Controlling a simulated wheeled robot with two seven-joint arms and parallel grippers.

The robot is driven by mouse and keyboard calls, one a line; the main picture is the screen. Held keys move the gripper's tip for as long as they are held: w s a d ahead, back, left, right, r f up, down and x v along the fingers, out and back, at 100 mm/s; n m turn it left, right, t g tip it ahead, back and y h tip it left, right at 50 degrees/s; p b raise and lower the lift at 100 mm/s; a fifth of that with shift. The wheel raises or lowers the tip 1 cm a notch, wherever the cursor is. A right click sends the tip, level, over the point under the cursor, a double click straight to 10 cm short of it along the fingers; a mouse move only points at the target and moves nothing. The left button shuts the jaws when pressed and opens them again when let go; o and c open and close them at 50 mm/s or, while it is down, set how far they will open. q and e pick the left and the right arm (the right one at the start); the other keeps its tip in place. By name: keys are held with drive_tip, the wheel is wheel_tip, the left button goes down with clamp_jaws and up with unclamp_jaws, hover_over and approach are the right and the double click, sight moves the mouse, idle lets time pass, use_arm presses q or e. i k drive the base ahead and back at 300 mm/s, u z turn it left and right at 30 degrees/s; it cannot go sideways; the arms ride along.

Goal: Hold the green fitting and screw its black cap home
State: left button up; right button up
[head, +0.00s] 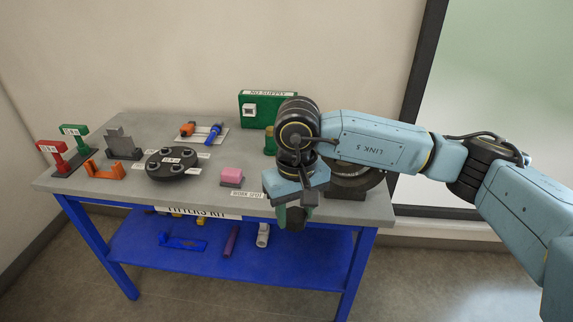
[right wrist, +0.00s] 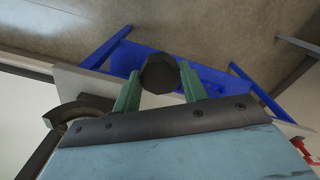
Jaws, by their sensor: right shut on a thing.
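My right gripper (head: 292,216) hangs in front of the table's front edge, at the right end. In the right wrist view its two green fingers (right wrist: 160,82) are shut on a dark, many-sided piece that looks like the black cap (right wrist: 160,73). My left gripper is not in view.
The grey table (head: 120,198) carries a pink block (head: 232,174), a black round holder (head: 172,165), an orange bracket (head: 104,170), red and green stands and a green box (head: 262,109). A dark ring-shaped fixture (head: 350,178) stands behind my gripper. The blue lower shelf (head: 205,262) holds several parts.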

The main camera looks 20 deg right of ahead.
sight(270, 148)
drive_tip(key=k, duration=0.55)
drive_tip(key=z, duration=0.85)
drive_tip(key=i, duration=1.1)
drive_tip(key=u, duration=0.1)
